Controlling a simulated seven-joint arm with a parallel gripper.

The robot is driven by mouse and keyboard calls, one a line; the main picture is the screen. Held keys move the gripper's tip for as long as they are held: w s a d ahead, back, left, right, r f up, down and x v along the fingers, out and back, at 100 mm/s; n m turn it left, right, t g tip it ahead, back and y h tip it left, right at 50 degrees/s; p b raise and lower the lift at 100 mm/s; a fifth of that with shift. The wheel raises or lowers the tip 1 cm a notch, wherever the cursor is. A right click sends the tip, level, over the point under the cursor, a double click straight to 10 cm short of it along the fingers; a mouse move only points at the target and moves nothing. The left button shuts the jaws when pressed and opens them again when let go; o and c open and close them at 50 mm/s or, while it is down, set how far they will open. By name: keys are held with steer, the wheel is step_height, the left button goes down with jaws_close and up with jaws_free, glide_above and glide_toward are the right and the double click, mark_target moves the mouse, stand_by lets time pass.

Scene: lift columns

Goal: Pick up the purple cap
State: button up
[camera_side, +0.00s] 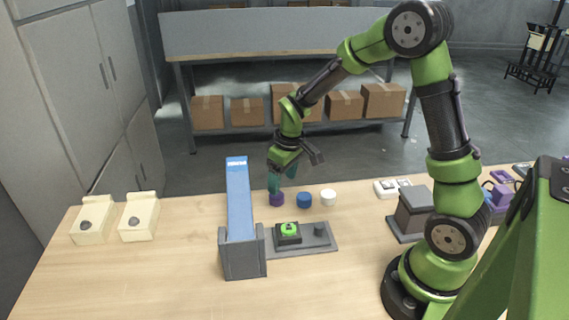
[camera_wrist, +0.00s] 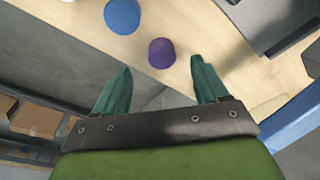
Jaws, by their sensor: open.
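The purple cap (camera_side: 277,199) stands on the wooden table near its back edge, at the left end of a row with a blue cap and a white cap. In the wrist view the purple cap (camera_wrist: 162,53) lies beyond the fingertips, in line with the space between them. My gripper (camera_side: 281,187) points down just above the purple cap in the side view. In the wrist view my gripper (camera_wrist: 162,75) has its two teal fingers spread, with nothing between them.
The blue cap (camera_side: 304,200) and white cap (camera_side: 328,198) stand close to the right. A tall blue column (camera_side: 238,200) in a grey holder rises at the left. A grey plate (camera_side: 322,240) with a green-topped block (camera_side: 289,231) lies in front. Two cream boxes (camera_side: 138,218) stand far left.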

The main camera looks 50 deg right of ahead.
steer(key=shift+w+a+f, duration=0.1)
steer(key=shift+w+f, duration=0.2)
steer(key=shift+f, duration=0.7)
steer(key=shift+w+d+f, duration=0.1)
steer(key=shift+w+f, duration=0.2)
steer(key=shift+f, duration=0.7)
steer(key=shift+w+a+f, duration=0.1)
steer(key=shift+w+f, duration=0.2)
steer(key=shift+f, duration=0.7)
steer(key=shift+c, duration=0.3)
steer(key=c, duration=1.1)
step_height(320, 180, up, 12)
steer(key=shift+f, duration=0.1)
